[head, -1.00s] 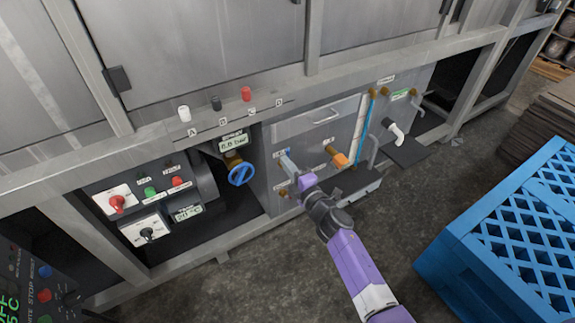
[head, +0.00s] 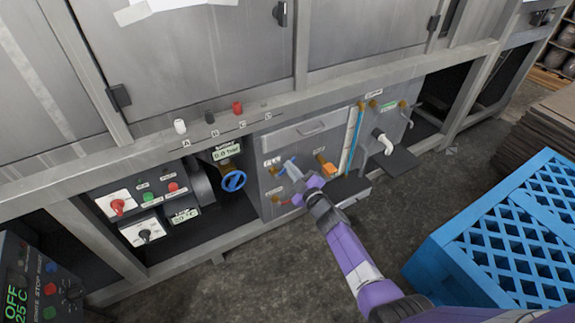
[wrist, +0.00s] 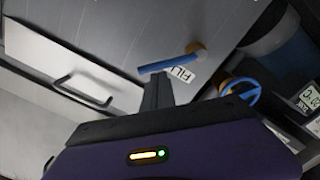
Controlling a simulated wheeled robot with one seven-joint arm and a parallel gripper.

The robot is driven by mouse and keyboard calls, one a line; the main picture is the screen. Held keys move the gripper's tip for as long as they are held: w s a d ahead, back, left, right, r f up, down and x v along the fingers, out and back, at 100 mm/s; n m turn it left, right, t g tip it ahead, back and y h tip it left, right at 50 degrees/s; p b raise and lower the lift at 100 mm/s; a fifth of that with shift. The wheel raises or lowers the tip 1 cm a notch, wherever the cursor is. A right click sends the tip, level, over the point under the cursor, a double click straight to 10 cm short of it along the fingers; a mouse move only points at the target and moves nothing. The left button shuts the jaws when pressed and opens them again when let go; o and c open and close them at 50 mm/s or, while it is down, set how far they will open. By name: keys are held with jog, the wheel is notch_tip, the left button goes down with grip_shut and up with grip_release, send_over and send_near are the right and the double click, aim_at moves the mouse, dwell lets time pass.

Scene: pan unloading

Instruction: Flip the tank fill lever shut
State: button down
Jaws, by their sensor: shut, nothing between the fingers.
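The fill lever is a short blue handle on a brass fitting on the grey panel. In the wrist view the blue lever (wrist: 168,65) runs from the brass fitting to just above my fingertips, beside the FILL label (wrist: 181,75). In the head view the lever (head: 281,170) is small and partly hidden by my fingers. My gripper (head: 290,165) is shut and empty, its fingers pointing at the panel by the lever's free end. In the wrist view the gripper (wrist: 157,78) tips look very close to the lever; I cannot tell whether they touch.
A blue round valve wheel (head: 233,181) is left of the lever. An orange handle (head: 328,170) is to its right, and a drawer with a bar handle (head: 311,128) is above. A blue crate (head: 500,235) stands at the right.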

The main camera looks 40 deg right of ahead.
jog(key=d+f+m, duration=0.1)
jog(key=m, duration=0.1)
jog(key=d+f+m, duration=0.1)
jog(key=m, duration=0.2)
jog(key=d+f+m, duration=0.1)
jog(key=f+m, duration=0.1)
jog(key=shift+s+d+f+m+b, duration=0.1)
jog(key=shift+s+m+b, duration=0.2)
jog(key=shift+s+b, duration=0.1)
jog(key=shift+s+f, duration=0.1)
jog(key=shift+f, duration=0.05)
dwell(0.4)
